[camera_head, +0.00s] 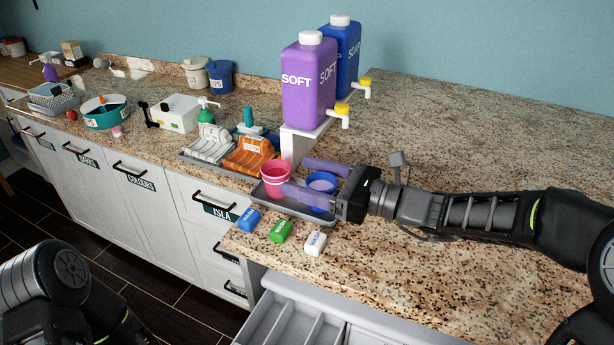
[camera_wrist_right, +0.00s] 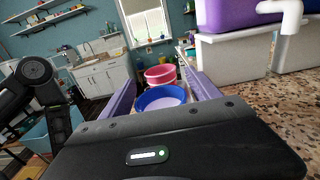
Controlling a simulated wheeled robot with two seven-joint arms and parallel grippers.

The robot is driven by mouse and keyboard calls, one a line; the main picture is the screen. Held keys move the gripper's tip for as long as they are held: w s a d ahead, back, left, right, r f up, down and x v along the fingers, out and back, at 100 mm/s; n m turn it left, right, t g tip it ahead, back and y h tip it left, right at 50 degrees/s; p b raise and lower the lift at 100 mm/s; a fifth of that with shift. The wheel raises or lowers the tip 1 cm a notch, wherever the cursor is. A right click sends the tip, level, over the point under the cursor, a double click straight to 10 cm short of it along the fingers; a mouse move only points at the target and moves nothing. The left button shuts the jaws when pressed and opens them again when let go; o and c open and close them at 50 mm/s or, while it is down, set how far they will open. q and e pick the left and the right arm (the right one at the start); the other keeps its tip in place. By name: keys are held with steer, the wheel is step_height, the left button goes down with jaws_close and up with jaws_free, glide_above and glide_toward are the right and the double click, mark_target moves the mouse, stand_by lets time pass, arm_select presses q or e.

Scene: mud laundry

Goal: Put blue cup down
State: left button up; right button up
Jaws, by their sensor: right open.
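The blue cup (camera_head: 321,187) stands upright on a grey tray (camera_head: 297,211) on the counter, under the dispensers. It also shows in the right wrist view (camera_wrist_right: 160,98). My right gripper (camera_head: 305,178) is open, with one purple finger on each side of the blue cup. I cannot tell whether the fingers touch it. A pink cup (camera_head: 276,176) stands on the same tray just left of the blue cup, and one finger passes in front of it. My left arm shows at the lower left, but its gripper is out of view.
The purple SOFT dispenser (camera_head: 308,85) and blue SOAP dispenser (camera_head: 343,60) stand on a white riser (camera_head: 297,146) behind the tray. An open drawer (camera_head: 300,325) is below. The right counter is clear.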

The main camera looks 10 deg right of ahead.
steer(key=shift+r, duration=0.15)
steer(key=b+v, duration=0.2)
steer(key=v, duration=0.8)
steer(key=shift+s+d, duration=0.25)
steer(key=shift+d, duration=0.1)
steer(key=shift+s+d, duration=0.35)
steer(key=shift+d, duration=0.15)
